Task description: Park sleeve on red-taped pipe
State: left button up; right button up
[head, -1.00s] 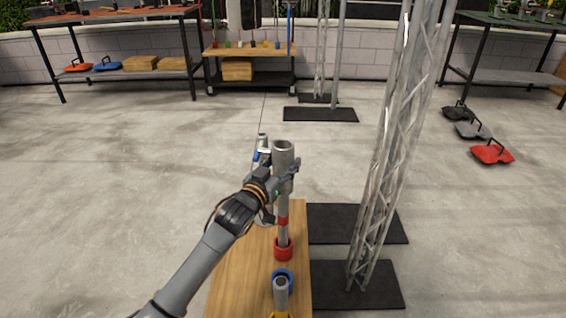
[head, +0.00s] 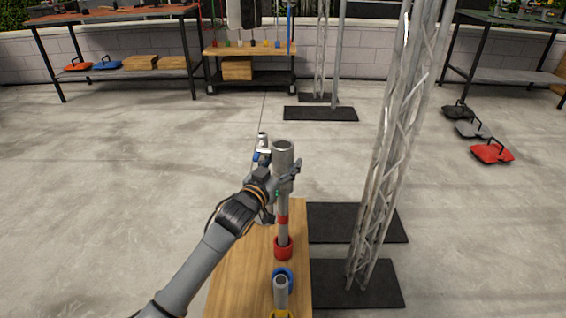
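The sleeve (head: 283,154) is a wide grey open-ended tube, upright over the red-taped pipe. The pipe (head: 283,240) is thinner and grey, with a red tape band (head: 283,220), and stands in a red collar (head: 283,253) on the wooden bench (head: 240,275). My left gripper (head: 284,180) reaches from the left and its fingers are shut around the lower part of the sleeve. The sleeve looks in line with the pipe; the fingers hide the sleeve's lower end, so I cannot tell how far it overlaps the pipe. My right gripper is not in view.
A shorter pipe (head: 281,292) stands in front by a blue collar (head: 283,276). A lattice truss (head: 385,170) rises close on the right from black floor plates (head: 370,285). The floor left is clear.

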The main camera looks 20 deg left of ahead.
aim_at(278, 169)
pick_arm(q)
jog(key=shift+o, duration=1)
jog(key=shift+f, duration=0.1)
jog(key=shift+f, duration=0.15)
jog(key=shift+s, duration=0.15)
jog(key=s, duration=0.2)
jog(key=s+a, duration=0.1)
jog(key=s, duration=0.4)
jog(key=shift+a+r, duration=0.15)
jog(key=shift+r, duration=0.05)
